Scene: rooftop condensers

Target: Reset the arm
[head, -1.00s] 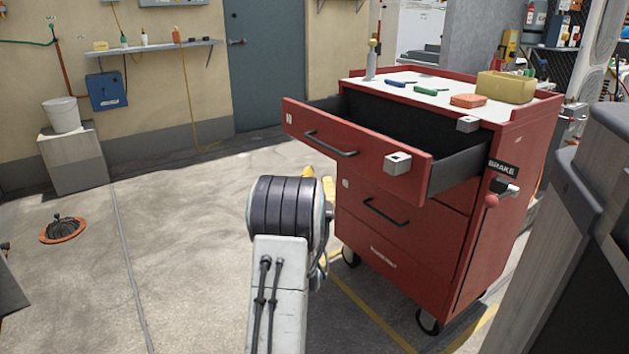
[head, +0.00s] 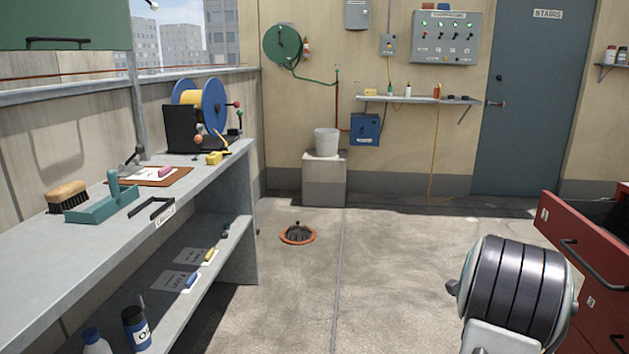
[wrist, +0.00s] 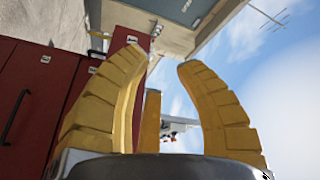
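In the wrist view my gripper (wrist: 165,75) has its yellow ribbed fingers apart, with nothing between the tips. The fingers point toward open sky and a wall, and the picture is tilted. In the head view a dark banded joint of my arm shows at the lower right; the gripper itself is hidden there. The red tool cabinet (head: 592,262) stands at the right edge, mostly cut off, with its top drawer pulled out. Red drawer fronts of the cabinet (wrist: 45,95) also show at the left of the wrist view.
A grey workbench (head: 95,250) runs along the left, with a brush (head: 67,196), a teal tray (head: 103,203) and a cable reel (head: 203,103). A floor drain with an orange rim (head: 297,235) lies ahead. A bucket (head: 326,141) stands on a block.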

